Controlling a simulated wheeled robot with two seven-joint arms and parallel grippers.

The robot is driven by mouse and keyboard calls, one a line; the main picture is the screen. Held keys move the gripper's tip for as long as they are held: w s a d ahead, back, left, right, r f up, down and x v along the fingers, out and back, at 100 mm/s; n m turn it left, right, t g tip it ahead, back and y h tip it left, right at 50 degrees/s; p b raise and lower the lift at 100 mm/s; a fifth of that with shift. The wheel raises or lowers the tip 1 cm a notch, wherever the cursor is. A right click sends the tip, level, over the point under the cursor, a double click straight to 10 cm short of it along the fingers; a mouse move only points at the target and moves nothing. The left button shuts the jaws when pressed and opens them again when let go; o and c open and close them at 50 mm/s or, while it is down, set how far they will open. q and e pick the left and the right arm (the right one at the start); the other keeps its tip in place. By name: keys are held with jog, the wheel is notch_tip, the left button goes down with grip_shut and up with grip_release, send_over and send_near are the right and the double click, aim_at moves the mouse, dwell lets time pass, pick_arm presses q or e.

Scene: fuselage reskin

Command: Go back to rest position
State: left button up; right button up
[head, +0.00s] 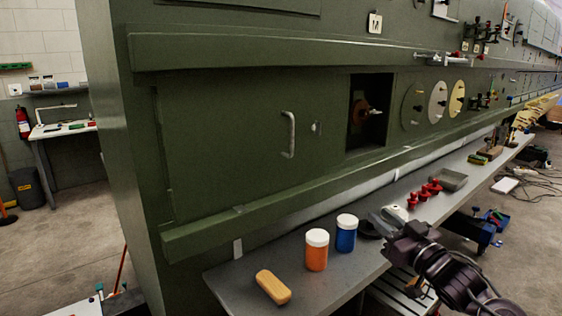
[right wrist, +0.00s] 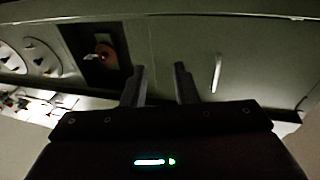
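My right arm comes in from the lower right of the head view, and its gripper (head: 382,226) is over the bench beside the blue jar. In the right wrist view, the two fingers of my right gripper (right wrist: 159,72) stand apart with nothing between them. Beyond them is the green fuselage panel (right wrist: 180,40), with a light handle (right wrist: 216,73) and a dark square opening (right wrist: 98,50). My left gripper is in neither view.
A grey bench (head: 240,270) runs along the green fuselage wall (head: 235,135). On it are a tan block (head: 273,287), an orange jar (head: 316,252), a blue jar (head: 346,236), red clamps (head: 428,191) and a grey tray (head: 451,180). Open floor (head: 50,245) lies left.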

jog(key=s+a+f+m+g+h, duration=0.1)
jog(key=s+f+g+h, duration=0.15)
jog(key=s+f, duration=0.4)
jog(key=s+a+f+m+g+h, duration=0.1)
jog(key=s+f+g+h, duration=0.2)
jog(key=f, duration=0.7)
jog(key=s+a+f+g+h, duration=0.1)
jog(key=s+f+g, duration=0.35)
jog(key=s, duration=0.65)
jog(key=s+f+g+h, duration=0.1)
jog(key=s+f+g, duration=0.4)
jog(key=s, duration=0.6)
jog(key=s+f, duration=0.3)
jog(key=f, duration=3)
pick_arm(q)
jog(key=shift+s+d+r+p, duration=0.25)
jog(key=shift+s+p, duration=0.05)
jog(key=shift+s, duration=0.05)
pick_arm(e)
jog(key=s+d+f+g, duration=0.1)
jog(key=s+d+f, duration=0.1)
jog(key=s+f, duration=0.6)
jog(key=s+d+f, duration=0.1)
jog(key=s+f, duration=0.7)
jog(key=s, duration=0.3)
jog(key=shift+s+d+g, duration=0.15)
jog(key=shift+d+g, duration=0.2)
jog(key=shift+g, duration=0.05)
